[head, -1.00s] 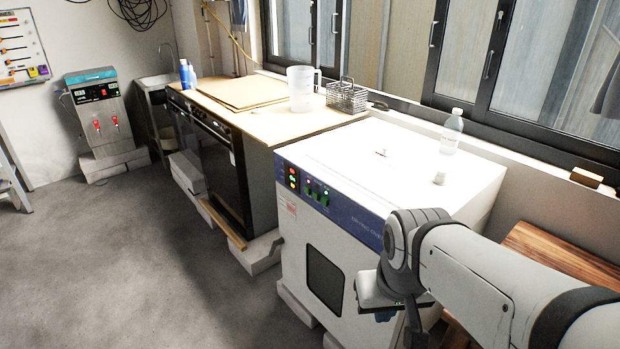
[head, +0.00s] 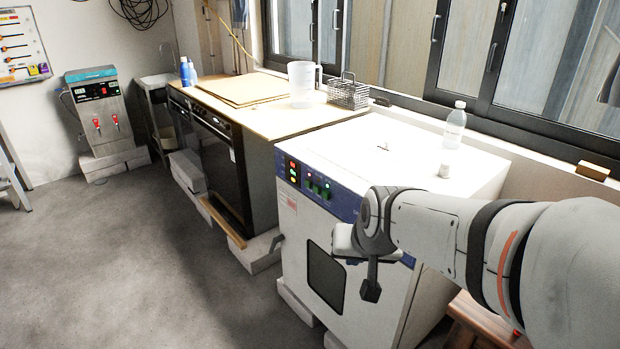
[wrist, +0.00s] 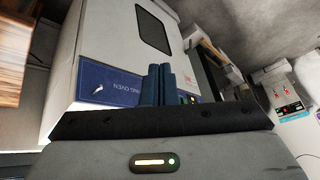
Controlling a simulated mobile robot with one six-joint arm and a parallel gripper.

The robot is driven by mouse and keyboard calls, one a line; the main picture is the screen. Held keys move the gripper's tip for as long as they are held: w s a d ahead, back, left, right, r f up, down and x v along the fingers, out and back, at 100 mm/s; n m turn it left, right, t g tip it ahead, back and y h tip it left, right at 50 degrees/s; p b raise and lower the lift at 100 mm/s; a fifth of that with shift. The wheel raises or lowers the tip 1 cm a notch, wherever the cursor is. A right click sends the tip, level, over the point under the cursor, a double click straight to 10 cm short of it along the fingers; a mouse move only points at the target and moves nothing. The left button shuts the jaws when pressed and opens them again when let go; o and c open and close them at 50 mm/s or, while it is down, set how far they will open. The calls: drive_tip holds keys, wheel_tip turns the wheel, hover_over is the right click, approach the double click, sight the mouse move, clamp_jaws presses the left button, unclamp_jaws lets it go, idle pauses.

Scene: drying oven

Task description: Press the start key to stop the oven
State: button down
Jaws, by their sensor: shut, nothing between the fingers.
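The white drying oven (head: 395,142) stands in the right half of the head view. Its blue front panel (head: 343,207) carries a lit display (head: 293,172) at the left and several green keys (head: 318,188) beside it. Which key is the start key is too small to read. My gripper (wrist: 160,84) is shut and empty, its two dark blue fingers together in front of the blue panel (wrist: 110,85) in the wrist view. Small lights (wrist: 190,98) show just right of the fingertips. In the head view my arm hides the panel's right part. Contact with the panel cannot be told.
A clear bottle (head: 455,127) and a small white cap-like item (head: 444,171) stand on the oven top. A bench (head: 300,122) with a jug (head: 301,84) and wire basket (head: 348,93) is left of it. The floor (head: 130,260) in front is open.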

sight(326, 195)
drive_tip(key=w+a+f+m+t+h+b, duration=0.1)
drive_tip(key=w+a+f+m+t+b, duration=0.2)
drive_tip(key=w, duration=0.8)
drive_tip(key=w+a+f+m+t+h+b, duration=0.2)
drive_tip(key=w+a+f+m+t+b, duration=0.2)
drive_tip(key=w+b, duration=0.5)
drive_tip(key=w+a+f+m+t+h+b, duration=0.1)
drive_tip(key=w+a+f+m+t+b, duration=0.2)
drive_tip(key=w, duration=1)
wheel_tip(326, 195, down, 5)
drive_tip(key=m+t+b, duration=0.2)
drive_tip(key=t+b, duration=0.1)
drive_tip(key=t, duration=0.1)
drive_tip(key=shift+w+a+h, duration=0.3)
drive_tip(key=w+d, duration=0.5)
drive_tip(key=d, duration=0.2)
drive_tip(key=shift+w+d+f, duration=0.1)
drive_tip(key=shift+d, duration=0.1)
drive_tip(key=shift+w+d+b, duration=0.15)
drive_tip(key=shift+d+b, duration=0.05)
drive_tip(key=shift+b, duration=0.15)
